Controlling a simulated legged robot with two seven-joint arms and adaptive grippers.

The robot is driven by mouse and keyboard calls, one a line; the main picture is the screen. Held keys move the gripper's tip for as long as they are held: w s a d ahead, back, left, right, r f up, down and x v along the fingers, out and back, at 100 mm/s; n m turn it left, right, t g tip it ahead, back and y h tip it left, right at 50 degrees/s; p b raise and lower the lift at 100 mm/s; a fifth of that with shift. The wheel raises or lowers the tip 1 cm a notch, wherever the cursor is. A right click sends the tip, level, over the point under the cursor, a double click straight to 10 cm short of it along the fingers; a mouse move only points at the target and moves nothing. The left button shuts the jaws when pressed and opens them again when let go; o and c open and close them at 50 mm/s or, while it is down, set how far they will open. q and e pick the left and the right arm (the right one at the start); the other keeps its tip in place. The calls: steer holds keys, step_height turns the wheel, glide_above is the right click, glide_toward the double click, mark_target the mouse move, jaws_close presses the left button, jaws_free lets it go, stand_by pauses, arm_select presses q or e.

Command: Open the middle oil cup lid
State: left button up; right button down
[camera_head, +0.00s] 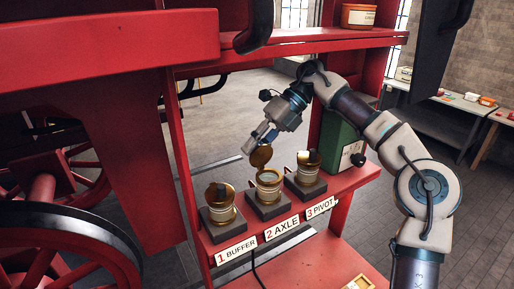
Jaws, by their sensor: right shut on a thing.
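The middle oil cup (268,190) stands on a dark block behind the label "2 AXLE" (282,229). Its brass lid (262,156) is raised and tilted up, and the round mouth of the cup shows below it. My right gripper (251,146) comes down from above and is at the raised lid, shut on it. The exact contact of the fingers is small and hard to see. My left gripper is not in view.
The buffer cup (221,212) stands to the left and the pivot cup (308,172) to the right, close beside. A green can (339,140) stands behind at the right. Red frame posts and a wheel (60,235) bound the left side.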

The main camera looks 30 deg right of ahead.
steer(key=shift+w+m+g, duration=0.35)
steer(key=shift+m+g, duration=0.05)
steer(key=shift+g, duration=0.2)
steer(key=c, duration=1.1)
jaws_free()
steer(key=shift+w+f, duration=0.1)
steer(key=shift+w+d+f, duration=0.1)
steer(key=shift+d, duration=0.05)
steer(key=shift+s, duration=0.2)
